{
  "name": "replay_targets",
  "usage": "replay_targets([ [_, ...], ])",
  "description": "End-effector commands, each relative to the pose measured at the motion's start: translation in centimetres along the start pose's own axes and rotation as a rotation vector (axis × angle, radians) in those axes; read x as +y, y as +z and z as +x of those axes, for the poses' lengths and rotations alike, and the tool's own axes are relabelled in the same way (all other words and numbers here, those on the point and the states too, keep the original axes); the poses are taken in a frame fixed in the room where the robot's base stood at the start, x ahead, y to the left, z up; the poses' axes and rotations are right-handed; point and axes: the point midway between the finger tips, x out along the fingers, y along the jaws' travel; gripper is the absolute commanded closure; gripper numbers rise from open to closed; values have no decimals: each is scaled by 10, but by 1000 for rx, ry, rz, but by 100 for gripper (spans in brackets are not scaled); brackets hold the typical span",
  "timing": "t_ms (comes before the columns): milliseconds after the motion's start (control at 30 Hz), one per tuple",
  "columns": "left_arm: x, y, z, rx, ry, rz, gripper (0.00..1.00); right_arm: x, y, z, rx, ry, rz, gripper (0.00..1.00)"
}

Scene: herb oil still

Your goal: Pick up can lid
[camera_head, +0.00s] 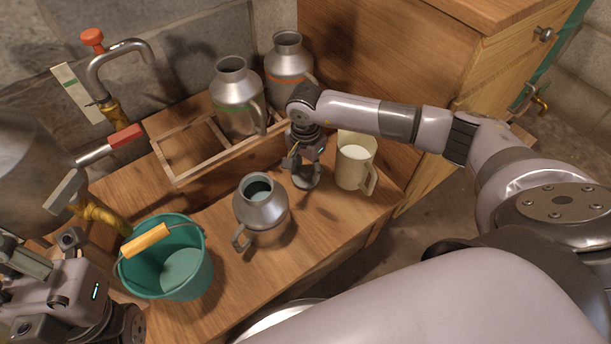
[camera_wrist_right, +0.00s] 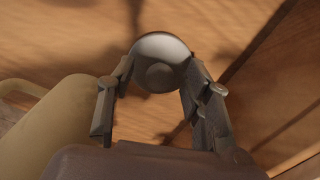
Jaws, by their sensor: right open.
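The can lid (camera_wrist_right: 160,62) shows in the wrist view as a round, shiny metal disc with a raised middle, above a wooden surface. It appears between the tips of my right gripper (camera_wrist_right: 158,82), whose fingers stand apart on either side of it. In the head view my right gripper (camera_head: 304,163) points down over the bench, and the lid (camera_head: 305,181) shows partly below it. Whether the fingers touch the lid cannot be told. An open metal can (camera_head: 262,212) stands to the left of the lid. My left gripper (camera_head: 62,280) is at the lower left; its fingers are unclear.
A cream mug (camera_head: 354,163) with white contents stands close right of my right gripper. A wooden crate (camera_head: 182,177) behind has a green-banded can (camera_head: 236,95) and an orange-banded can (camera_head: 288,68). A teal bucket (camera_head: 197,268) stands front left.

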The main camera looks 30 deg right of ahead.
Motion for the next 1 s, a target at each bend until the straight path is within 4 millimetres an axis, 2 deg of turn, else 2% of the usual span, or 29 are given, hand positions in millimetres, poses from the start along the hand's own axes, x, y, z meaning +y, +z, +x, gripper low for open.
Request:
replay_targets([
  [67, 0, 0, 0, -1, 0, 0, 100, 0, 0, 0, 0, 0, 0, 55],
  [733, 0, 1, 0, -3, 0, 0, 100, 0, 0, 0, 0, 0, 1, 100],
  [1000, 0, 1, 0, -3, 0, 0, 100, 0, 0, -1, 0, 0, 1, 100],
])
